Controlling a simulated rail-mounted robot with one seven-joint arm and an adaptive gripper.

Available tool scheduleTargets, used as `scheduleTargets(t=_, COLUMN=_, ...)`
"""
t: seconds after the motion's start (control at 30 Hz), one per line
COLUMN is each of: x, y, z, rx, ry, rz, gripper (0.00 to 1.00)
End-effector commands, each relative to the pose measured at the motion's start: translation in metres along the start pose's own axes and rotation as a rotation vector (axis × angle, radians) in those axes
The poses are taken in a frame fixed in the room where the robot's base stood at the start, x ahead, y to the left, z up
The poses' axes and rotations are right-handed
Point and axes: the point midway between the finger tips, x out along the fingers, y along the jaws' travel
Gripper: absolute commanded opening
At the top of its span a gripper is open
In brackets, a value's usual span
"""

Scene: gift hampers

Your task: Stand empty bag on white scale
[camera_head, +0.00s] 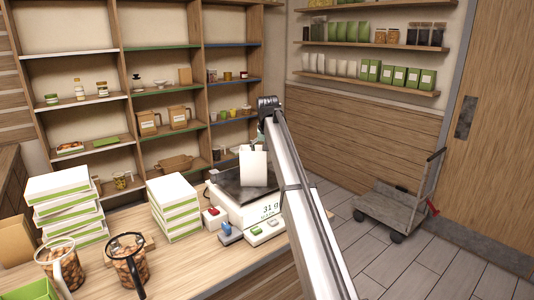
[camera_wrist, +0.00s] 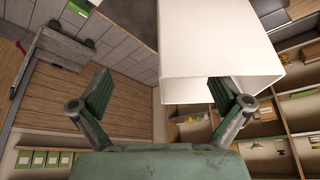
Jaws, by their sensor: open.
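The white bag (camera_head: 254,168) stands upright on the dark plate of the white scale (camera_head: 236,212), whose display reads about 31 g. In the wrist view the bag (camera_wrist: 215,40) shows large, with its open rim towards me; the visible interior looks empty. My gripper (camera_wrist: 160,88) is open, its two green fingers spread wide. The right finger overlaps the bag's rim; I cannot tell whether they touch. The left finger is clear of the bag. In the head view my gripper (camera_head: 256,143) is mostly hidden behind the bag and my arm.
Stacked white-and-green boxes (camera_head: 174,206) stand left of the scale. Small red (camera_head: 211,212) and blue (camera_head: 230,232) items lie by its front. Jars of brown contents (camera_head: 128,262) stand at front left. Shelves (camera_head: 130,95) line the back; a cart (camera_head: 400,203) is on the floor.

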Motion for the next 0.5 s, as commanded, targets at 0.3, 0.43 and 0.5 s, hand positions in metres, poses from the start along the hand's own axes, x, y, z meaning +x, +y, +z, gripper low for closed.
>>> scheduleTargets(t=0.3, x=-0.015, y=0.000, z=0.000, rx=0.000, ry=0.000, rz=0.000, gripper=1.00)
scheduleTargets(t=0.43, x=-0.021, y=0.000, z=0.000, rx=0.000, ry=-0.001, rz=0.000, gripper=1.00)
scheduleTargets(t=0.5, x=-0.024, y=0.000, z=0.000, rx=0.000, ry=-0.001, rz=0.000, gripper=1.00)
